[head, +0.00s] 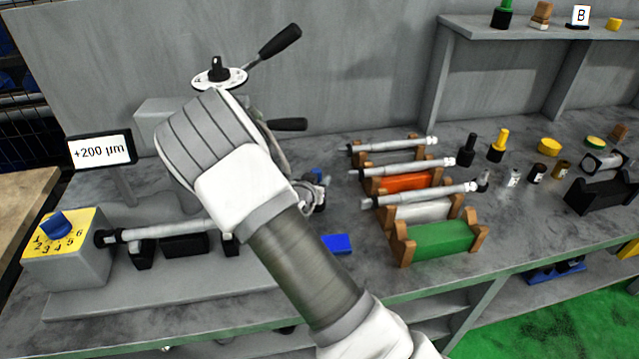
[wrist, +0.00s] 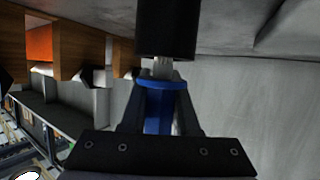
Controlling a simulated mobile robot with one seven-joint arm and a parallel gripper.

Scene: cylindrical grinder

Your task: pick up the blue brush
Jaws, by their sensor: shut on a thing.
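The blue brush (wrist: 158,108) is between the fingers of my gripper (wrist: 162,88) in the wrist view. Its handle is blue, with a short grey neck and a wide black end pointing to the top of the picture. My gripper is shut on the blue handle. In the head view my own arm hides most of the gripper and the brush; only a small blue bit (head: 318,174) shows beside the wrist. I cannot tell whether the brush touches the bench.
A flat blue block (head: 337,243) lies on the bench below my arm. To the right are wooden-ended holders with shafts, the front one green (head: 440,242). The grinder's dial box (head: 66,248) stands left. A grey wall (head: 360,60) rises behind.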

